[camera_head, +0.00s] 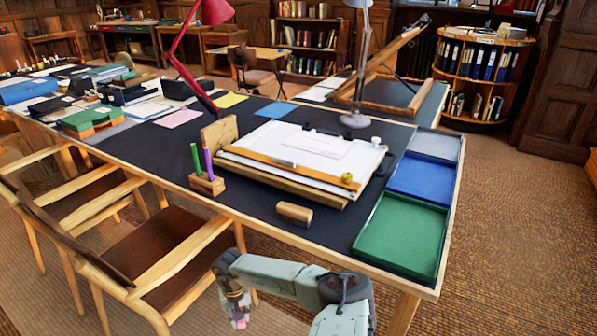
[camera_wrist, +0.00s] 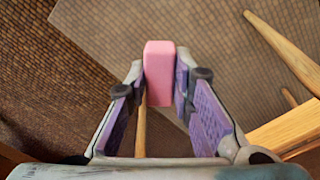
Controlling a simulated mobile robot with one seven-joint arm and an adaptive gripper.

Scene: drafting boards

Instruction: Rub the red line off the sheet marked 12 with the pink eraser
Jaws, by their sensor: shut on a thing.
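My gripper (camera_head: 236,305) is low in front of the desk, beside the chair and below the desk top. It is shut on the pink eraser (camera_wrist: 159,72), which sticks out between the fingertips in the wrist view; its pink end also shows in the head view (camera_head: 240,323). A tilted drafting board (camera_head: 290,181) on the desk bears a large white sheet (camera_head: 345,166) with a smaller white sheet (camera_head: 312,143) on it. I cannot read a 12 or make out a red line on either.
Green (camera_head: 402,236), blue (camera_head: 419,179) and grey (camera_head: 436,145) trays line the desk's right end. A wooden block (camera_head: 295,213) and a pen holder (camera_head: 207,184) stand near the front edge. A wooden chair (camera_head: 150,260) is at left. A red lamp (camera_head: 186,55) rises behind.

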